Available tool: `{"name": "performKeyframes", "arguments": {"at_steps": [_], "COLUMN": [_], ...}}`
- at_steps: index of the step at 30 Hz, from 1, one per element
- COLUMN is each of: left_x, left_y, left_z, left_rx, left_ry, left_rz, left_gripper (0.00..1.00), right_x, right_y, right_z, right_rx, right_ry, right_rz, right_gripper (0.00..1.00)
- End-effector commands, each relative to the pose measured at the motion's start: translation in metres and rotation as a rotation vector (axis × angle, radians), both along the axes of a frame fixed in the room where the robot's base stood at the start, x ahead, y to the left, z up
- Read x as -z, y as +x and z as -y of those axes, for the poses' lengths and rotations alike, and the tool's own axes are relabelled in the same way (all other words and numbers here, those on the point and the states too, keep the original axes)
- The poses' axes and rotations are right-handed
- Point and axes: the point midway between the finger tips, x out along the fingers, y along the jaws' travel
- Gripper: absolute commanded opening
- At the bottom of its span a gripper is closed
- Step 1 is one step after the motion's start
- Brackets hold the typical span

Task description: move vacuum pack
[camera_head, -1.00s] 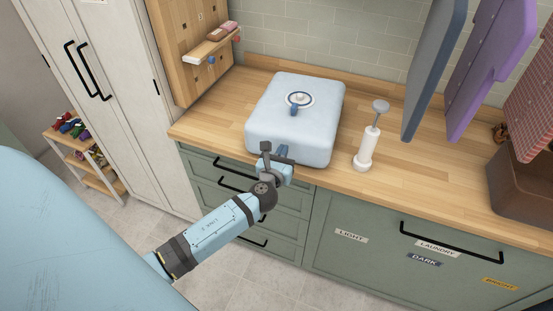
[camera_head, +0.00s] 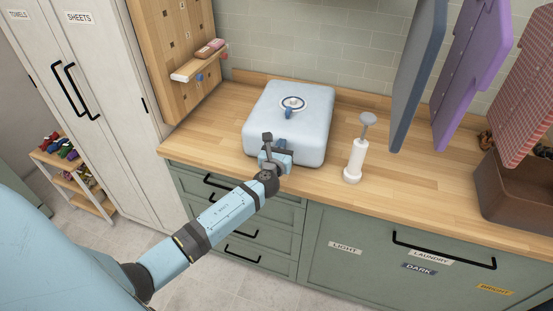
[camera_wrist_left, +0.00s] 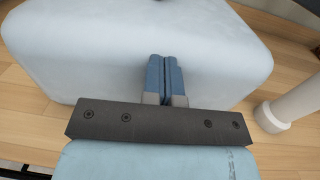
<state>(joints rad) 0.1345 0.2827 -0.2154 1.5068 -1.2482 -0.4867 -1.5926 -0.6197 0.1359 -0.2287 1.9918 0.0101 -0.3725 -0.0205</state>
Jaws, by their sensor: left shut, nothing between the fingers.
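The vacuum pack (camera_head: 300,107) is a pale blue, puffy square block with a round white valve (camera_head: 293,104) on top. It lies on the wooden counter. My left gripper (camera_head: 281,144) is at its front side, partly hidden by its own wrist in the head view. In the left wrist view the blue fingers (camera_wrist_left: 165,78) are closed together with nothing between them. Their tips are against or very near the front face of the pack (camera_wrist_left: 120,50); I cannot tell whether they touch. My right gripper is not in view.
A white hand pump (camera_head: 357,155) stands on the counter (camera_head: 420,190) right of the pack. A brown basket (camera_head: 515,190) stands further right, below hanging towels (camera_head: 418,75). A wooden board with a small shelf (camera_head: 198,65) is at the left. The counter behind the pack is narrow.

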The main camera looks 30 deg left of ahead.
Motion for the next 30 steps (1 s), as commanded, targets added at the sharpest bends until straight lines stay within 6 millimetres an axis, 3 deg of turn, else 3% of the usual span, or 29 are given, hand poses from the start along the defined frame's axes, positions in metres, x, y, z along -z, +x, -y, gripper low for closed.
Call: {"name": "performKeyframes", "arguments": {"at_steps": [1,6,12,30], "left_x": [0.001,0.002,0.002,-0.002], "left_y": [0.016,0.058,0.085,0.088], "left_z": [-0.006,-0.018,-0.027,-0.029], "left_rx": [-0.002,-0.001,-0.001,0.001], "left_ry": [0.002,0.002,0.000,-0.001], "left_rz": [0.003,0.001,-0.001,0.001], "left_gripper": [0.00,0.00,0.00,0.00], "right_x": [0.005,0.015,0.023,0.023], "right_y": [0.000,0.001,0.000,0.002], "right_z": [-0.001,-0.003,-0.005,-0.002], "right_rx": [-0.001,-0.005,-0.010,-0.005], "right_ry": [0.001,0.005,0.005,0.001], "right_rz": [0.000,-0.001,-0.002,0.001], "right_gripper": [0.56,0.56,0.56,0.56]}}
